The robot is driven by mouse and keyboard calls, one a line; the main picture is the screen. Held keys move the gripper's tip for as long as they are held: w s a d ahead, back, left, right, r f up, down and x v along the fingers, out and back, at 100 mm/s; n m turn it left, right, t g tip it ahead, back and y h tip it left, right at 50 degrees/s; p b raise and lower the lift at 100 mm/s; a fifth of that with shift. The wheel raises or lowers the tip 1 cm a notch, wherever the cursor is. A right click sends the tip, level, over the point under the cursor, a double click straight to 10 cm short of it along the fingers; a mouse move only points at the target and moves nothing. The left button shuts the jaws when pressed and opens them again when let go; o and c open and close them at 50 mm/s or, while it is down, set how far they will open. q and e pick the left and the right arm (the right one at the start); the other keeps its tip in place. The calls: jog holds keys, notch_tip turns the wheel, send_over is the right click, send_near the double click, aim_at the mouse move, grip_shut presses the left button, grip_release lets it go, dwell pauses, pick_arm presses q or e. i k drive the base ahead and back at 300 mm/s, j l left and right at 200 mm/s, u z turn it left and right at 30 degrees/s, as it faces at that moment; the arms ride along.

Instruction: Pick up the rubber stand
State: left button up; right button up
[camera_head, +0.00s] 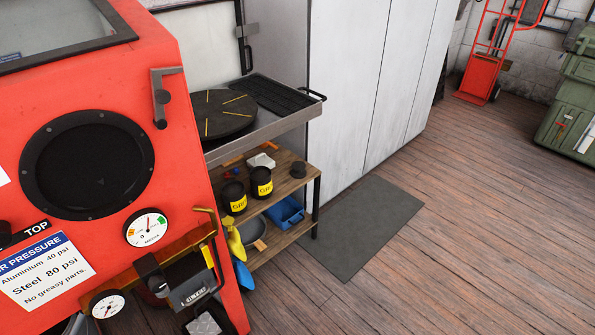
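No object can be firmly identified as the rubber stand. A small dark round piece (298,169) sits upright on the upper wooden shelf, near its right end, and may be it. A larger black round disc (222,113) with yellow marks lies on the metal tray top above. Neither of my grippers shows in the head view.
A red blasting cabinet (190,130) fills the left and hides part of the shelf unit (283,187). Two black tins (261,182) stand on the upper shelf; a blue bin (286,212) is below. A grey mat (368,225) lies on open wooden floor at right.

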aim_at(299, 172)
jog(key=i+l+u, duration=0.1)
jog(key=i+l, duration=0.6)
